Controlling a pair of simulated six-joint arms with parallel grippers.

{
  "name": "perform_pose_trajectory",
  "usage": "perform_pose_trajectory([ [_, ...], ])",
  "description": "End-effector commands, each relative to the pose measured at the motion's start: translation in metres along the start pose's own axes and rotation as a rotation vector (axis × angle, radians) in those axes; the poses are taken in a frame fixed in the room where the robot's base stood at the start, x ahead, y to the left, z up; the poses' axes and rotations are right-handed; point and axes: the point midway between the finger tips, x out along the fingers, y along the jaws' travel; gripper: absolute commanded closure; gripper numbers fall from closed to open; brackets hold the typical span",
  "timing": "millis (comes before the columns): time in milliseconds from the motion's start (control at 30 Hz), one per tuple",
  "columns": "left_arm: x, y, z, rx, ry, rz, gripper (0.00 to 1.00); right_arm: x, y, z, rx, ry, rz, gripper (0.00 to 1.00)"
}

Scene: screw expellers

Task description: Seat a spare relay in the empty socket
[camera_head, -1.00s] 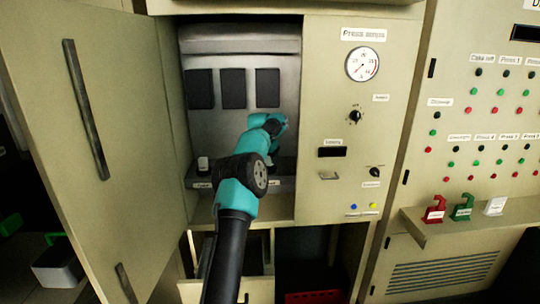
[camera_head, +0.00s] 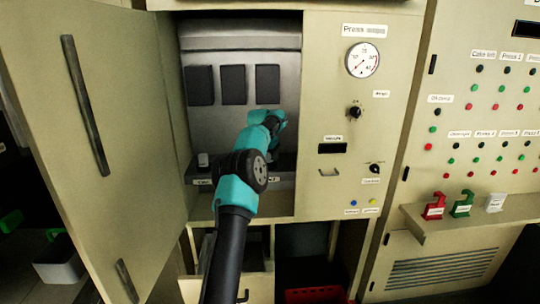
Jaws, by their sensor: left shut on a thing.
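My left arm reaches up into the open cabinet, and its wrist end (camera_head: 276,122) is in front of the right part of the cabinet's back. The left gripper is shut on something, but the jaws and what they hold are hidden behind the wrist. A small pale block (camera_head: 203,160), perhaps a relay, stands at the left end of the dark labelled ledge (camera_head: 200,180) at the bottom of the compartment. The middle of that ledge is hidden by my arm, and I cannot make out an empty socket. My right gripper is not in view.
The cabinet door (camera_head: 105,120) stands open on the left. Three dark panels (camera_head: 233,85) are on the compartment's back wall. A gauge (camera_head: 363,60) and knobs are on the right panel. A side shelf (camera_head: 470,217) bears red, green and white items. A red crate (camera_head: 314,295) is below.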

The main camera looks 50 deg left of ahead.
Motion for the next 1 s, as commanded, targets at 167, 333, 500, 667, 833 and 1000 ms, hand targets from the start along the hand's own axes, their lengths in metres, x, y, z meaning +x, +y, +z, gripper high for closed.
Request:
perform_pose_trajectory([
  [167, 0.0, 0.0, 0.0, 0.0, 0.0, 0.0, 0.81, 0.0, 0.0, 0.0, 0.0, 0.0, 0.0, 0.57],
  [333, 0.001, 0.0, 0.0, 0.0, 0.0, 0.0, 0.81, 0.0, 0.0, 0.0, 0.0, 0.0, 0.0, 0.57],
  [500, 0.003, 0.0, -0.001, 0.0, 0.001, 0.0, 0.81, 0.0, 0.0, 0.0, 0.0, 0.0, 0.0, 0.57],
  [667, 0.005, 0.0, -0.002, 0.0, 0.001, 0.0, 0.81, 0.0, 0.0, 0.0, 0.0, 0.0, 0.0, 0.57],
  [833, 0.007, 0.0, -0.003, 0.0, 0.0, 0.0, 0.81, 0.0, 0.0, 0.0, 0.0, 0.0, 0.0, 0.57],
  [1000, 0.01, 0.0, -0.004, 0.0, 0.0, 0.0, 0.81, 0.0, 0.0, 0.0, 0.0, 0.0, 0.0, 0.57],
])
